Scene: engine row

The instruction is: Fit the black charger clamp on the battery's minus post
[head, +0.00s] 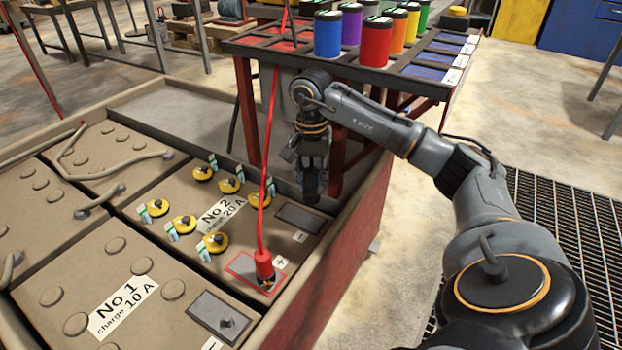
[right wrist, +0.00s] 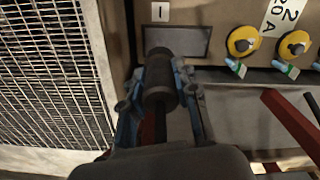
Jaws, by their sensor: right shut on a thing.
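The No 2 battery (head: 180,252) has a red clamp (head: 264,268) on its plus post, with a red cable rising from it. The dark grey minus pad (head: 299,218) lies at the battery's far right corner, beside a minus label. My right gripper (head: 311,188) points down at the pad's far edge. In the right wrist view my gripper (right wrist: 162,95) is shut on the black clamp (right wrist: 160,78). The clamp's tip overlaps the near left part of the minus pad (right wrist: 188,41). I cannot tell whether it touches. The minus post itself is hidden. My left gripper is out of view.
Yellow caps (head: 215,242) with small tags stand on the No 2 battery. The box's red side wall (head: 335,262) runs close by. A rack (head: 425,78) with coloured cans stands behind my right gripper. A floor grating (head: 570,225) lies to the right.

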